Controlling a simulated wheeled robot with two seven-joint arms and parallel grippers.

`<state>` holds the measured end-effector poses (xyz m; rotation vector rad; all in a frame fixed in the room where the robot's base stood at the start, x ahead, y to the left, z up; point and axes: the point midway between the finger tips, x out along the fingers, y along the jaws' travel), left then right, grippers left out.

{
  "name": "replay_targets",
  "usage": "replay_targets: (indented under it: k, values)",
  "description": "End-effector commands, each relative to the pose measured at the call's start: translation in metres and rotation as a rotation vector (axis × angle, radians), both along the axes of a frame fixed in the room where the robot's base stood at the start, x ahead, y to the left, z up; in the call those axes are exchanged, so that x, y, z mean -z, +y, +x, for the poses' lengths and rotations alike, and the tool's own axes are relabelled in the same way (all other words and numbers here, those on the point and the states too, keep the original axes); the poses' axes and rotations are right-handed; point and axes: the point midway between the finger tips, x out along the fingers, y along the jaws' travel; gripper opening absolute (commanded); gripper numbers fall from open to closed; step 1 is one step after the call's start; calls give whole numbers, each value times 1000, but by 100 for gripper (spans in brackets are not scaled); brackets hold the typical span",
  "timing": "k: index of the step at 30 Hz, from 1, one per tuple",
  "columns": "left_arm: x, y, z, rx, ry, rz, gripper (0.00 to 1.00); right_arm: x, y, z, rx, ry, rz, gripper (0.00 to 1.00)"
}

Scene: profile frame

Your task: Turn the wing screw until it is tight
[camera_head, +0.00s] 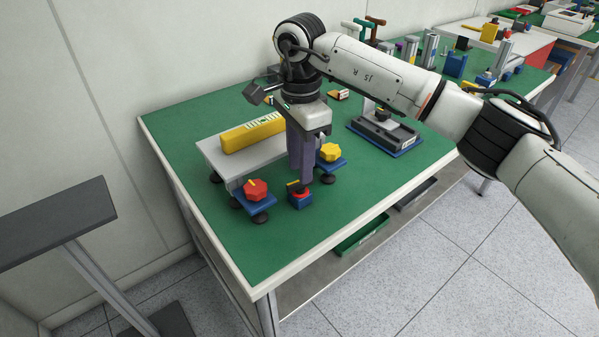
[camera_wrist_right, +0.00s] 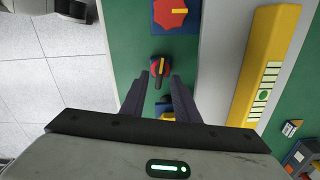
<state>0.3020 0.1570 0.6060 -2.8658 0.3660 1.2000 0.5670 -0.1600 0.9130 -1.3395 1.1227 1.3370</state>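The wing screw, a red disc with a black and yellow wing (camera_head: 294,185), sits on a small blue block (camera_head: 299,201) near the table's front edge. In the right wrist view its wing (camera_wrist_right: 160,66) stands in line with the gap between the fingers, just beyond their tips. My right gripper (camera_head: 304,178) points down over it, open and empty; the fingers (camera_wrist_right: 158,82) are apart on either side, with no visible contact. In the head view the fingers hide part of the screw. My left gripper is not in view.
A grey profile plate (camera_head: 211,152) carrying a yellow level (camera_head: 253,133) stands behind the screw. A red knob (camera_head: 256,190) and a yellow knob (camera_head: 329,152) flank the screw on blue plates. A dark fixture (camera_head: 358,122) stands farther right. The green tabletop (camera_head: 300,243) is clear in front.

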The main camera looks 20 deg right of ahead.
Motion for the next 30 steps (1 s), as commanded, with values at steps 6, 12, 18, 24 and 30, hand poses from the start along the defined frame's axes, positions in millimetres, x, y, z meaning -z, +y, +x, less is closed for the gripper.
replay_targets:
  k: [6,12,18,24,30]
  values:
    - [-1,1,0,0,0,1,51,26,0,0,1,1,1,28]
    - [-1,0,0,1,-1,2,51,32,0,0,1,-1,2,28]
    - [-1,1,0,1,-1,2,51,31,0,0,1,-1,2,21]
    - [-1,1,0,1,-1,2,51,31,0,0,1,-1,2,0]
    - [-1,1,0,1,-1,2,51,31,0,0,12,-1,2,0]
